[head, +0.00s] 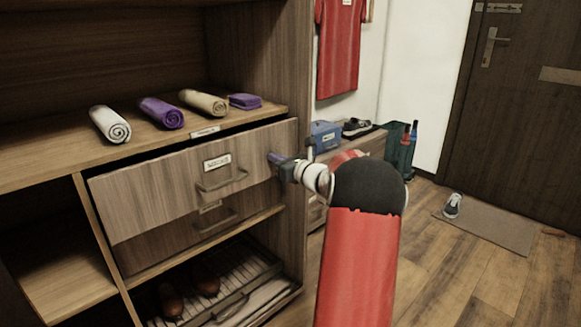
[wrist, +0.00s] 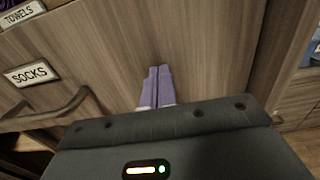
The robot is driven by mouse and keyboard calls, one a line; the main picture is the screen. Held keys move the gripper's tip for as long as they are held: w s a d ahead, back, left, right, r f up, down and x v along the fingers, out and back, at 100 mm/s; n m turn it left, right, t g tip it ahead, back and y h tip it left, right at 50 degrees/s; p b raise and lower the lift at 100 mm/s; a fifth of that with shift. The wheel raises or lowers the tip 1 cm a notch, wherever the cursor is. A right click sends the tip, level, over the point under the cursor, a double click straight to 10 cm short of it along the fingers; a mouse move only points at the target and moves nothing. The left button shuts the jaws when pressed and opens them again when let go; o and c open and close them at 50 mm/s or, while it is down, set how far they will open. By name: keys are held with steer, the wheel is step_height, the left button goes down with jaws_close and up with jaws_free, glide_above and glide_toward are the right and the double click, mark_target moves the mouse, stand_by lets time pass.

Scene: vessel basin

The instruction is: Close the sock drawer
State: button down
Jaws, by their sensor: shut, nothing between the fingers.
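The sock drawer (head: 170,185) is the upper drawer in the wooden cabinet. It stands out a little from the cabinet, with a dark gap above its front. In the wrist view its label (wrist: 32,73) reads SOCKS, and its curved handle (wrist: 50,117) is at the left. My gripper (head: 272,157) is at the right end of the drawer front, right of the handle. In the wrist view the purple fingertips (wrist: 158,72) are together and empty, pointing at the bare drawer front. I cannot tell whether they touch it.
Rolled towels (head: 160,112) lie on the shelf above the drawer. A second drawer (head: 170,245) is below, and a lower rack (head: 200,300) holds brown shoes. A low bench (head: 365,145) with a blue box (head: 325,135) stands to the right. The floor (head: 450,270) at the right is mostly clear.

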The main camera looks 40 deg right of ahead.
steer(key=w, duration=0.8)
steer(key=shift+w+a, duration=0.2)
steer(key=shift+a, duration=0.1)
steer(key=shift+w+r, duration=0.15)
steer(key=shift+r, duration=0.05)
steer(key=shift+a+r, duration=0.1)
steer(key=shift+r, duration=0.05)
